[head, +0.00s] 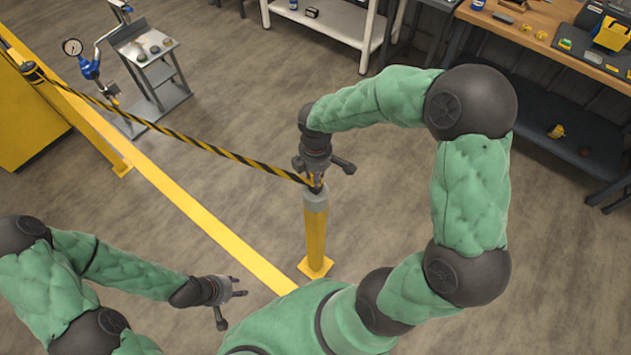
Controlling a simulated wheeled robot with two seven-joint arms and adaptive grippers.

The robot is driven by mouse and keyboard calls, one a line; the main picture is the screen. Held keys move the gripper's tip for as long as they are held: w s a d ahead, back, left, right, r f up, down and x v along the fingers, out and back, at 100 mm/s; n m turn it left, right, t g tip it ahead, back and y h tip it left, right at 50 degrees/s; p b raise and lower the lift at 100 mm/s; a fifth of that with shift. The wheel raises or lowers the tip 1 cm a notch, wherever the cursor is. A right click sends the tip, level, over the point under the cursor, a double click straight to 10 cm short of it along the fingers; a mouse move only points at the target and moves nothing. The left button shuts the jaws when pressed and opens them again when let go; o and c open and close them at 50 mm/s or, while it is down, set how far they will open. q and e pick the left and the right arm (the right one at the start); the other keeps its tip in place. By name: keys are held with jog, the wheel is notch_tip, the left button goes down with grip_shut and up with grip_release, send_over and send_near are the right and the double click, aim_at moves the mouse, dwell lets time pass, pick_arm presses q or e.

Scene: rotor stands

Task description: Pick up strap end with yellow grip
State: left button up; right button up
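A black-and-yellow striped strap (200,143) runs taut from a black strap head (32,72) at the upper left to the top of a yellow post (315,235) near the middle. Its end meets the post's grey cap. My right gripper (318,180) points down right over that end and covers most of it. The yellow grip is largely hidden, and I cannot tell whether the fingers are closed on it. My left gripper (231,303) is at the lower left of the post, open and empty, well apart from the strap.
A yellow floor rail (200,215) runs diagonally under the strap. A small metal cart (150,75) with a blue gauge device (90,68) stands at the upper left. A white shelf (335,25) and a wooden workbench (540,35) line the back. The floor right of the post is clear.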

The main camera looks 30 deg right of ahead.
grip_shut()
